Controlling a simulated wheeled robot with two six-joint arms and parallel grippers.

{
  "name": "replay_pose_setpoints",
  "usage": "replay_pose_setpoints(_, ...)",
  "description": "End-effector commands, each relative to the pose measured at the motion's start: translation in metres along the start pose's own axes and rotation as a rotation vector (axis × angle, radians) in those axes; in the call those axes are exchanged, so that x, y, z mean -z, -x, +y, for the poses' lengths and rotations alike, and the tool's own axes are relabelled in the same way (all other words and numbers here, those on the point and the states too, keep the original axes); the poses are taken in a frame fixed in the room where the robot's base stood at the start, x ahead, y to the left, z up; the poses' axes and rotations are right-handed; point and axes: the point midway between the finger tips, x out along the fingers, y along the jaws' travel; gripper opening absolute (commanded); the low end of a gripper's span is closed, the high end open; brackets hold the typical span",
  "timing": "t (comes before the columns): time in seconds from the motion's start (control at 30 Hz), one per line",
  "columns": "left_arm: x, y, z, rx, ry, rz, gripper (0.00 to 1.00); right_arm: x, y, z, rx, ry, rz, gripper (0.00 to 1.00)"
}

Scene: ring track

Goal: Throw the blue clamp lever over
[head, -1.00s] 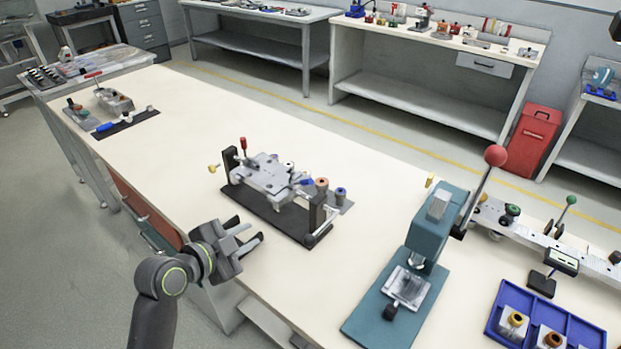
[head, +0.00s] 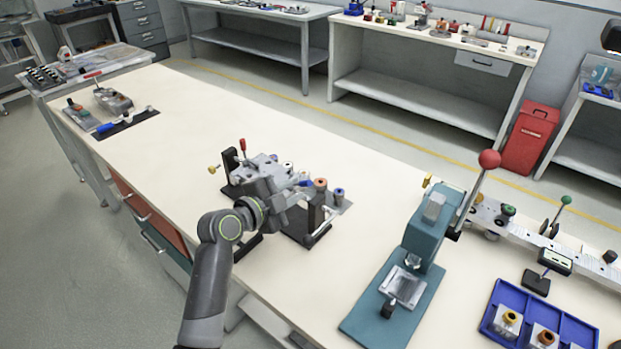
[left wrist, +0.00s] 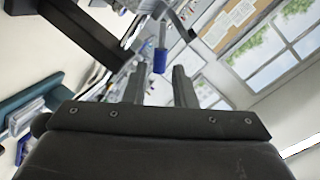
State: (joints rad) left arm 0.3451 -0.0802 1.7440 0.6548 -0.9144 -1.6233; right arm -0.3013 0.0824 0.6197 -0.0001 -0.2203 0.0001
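The blue clamp lever (head: 304,182) is on the fixture (head: 318,215) in the middle of the bench, just beyond my left gripper (head: 296,193). In the left wrist view the blue lever grip (left wrist: 160,60) hangs from a metal rod, centred ahead of the gap between my left fingers (left wrist: 159,80). The fingers are apart, with nothing between them. My gripper and wrist hide much of the fixture's plate in the head view. My right gripper is not in view.
A red-knobbed lever (head: 243,146) and a yellow knob (head: 212,169) stand at the fixture's left. A teal press (head: 425,230) and a blue tray (head: 500,335) are to the right. Another fixture with a blue handle (head: 106,127) lies far left. The bench between is clear.

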Motion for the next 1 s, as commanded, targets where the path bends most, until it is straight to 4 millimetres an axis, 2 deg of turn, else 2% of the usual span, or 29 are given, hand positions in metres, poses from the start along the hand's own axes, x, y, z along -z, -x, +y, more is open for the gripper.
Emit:
replay_pose_setpoints(0.3, 0.001, -0.046, -0.001, -0.002, 0.000, 0.000, 0.24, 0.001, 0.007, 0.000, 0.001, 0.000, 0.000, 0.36)
replay_pose_setpoints(0.5, 0.000, -0.063, 0.000, -0.001, 0.000, -0.001, 0.24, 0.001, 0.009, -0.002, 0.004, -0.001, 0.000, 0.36)
replay_pose_setpoints(0.93, 0.000, -0.070, 0.000, 0.000, 0.000, 0.000, 0.24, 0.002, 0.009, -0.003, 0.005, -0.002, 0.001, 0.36)
replay_pose_setpoints(1.0, 0.000, -0.070, 0.000, 0.000, 0.000, -0.001, 0.18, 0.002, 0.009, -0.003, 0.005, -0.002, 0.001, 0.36)
